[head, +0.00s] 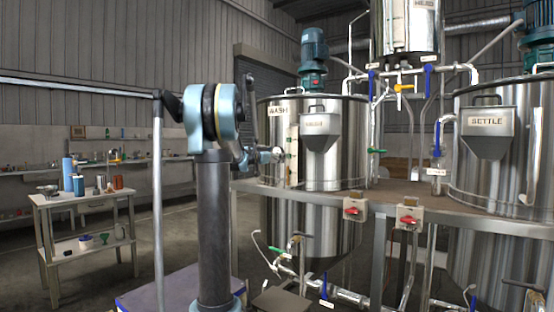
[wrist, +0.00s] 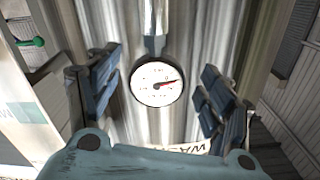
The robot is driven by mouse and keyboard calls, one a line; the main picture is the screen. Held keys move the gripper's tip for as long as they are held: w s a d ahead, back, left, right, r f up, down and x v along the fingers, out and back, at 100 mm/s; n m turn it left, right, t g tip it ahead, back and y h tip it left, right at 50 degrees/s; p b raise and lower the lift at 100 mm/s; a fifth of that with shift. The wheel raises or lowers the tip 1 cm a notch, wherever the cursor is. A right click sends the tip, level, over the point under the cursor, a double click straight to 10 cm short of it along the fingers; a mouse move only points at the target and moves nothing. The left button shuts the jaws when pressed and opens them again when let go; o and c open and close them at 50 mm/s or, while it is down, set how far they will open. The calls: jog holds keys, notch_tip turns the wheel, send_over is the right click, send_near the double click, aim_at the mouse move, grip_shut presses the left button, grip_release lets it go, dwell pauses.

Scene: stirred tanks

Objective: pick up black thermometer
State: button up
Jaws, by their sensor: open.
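A round dial thermometer (wrist: 157,83) with a white face, thin dark rim and red needle shows in the wrist view. A metal stem runs up from it in the picture, against the shiny wall of the WASH tank (head: 335,160). In the head view the dial (head: 277,153) is small, at the left side of that tank. My gripper (head: 256,154) is beside it, to its left. In the wrist view my gripper (wrist: 160,92) is open, with one dark finger pad on each side of the dial and gaps to both. Its fingers do not visibly touch the dial.
A WASH label (wrist: 190,147) appears upside down below the dial in the wrist view. A hopper (head: 320,132) hangs on the tank front. A metal platform (head: 390,190) with red-handled valves surrounds the tanks. A cart (head: 85,200) with bottles stands left, with open floor nearby.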

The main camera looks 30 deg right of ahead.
jog(key=shift+x, duration=0.85)
jog(key=shift+a, duration=0.1)
jog(key=c, duration=1.5)
jog(key=shift+w, duration=0.1)
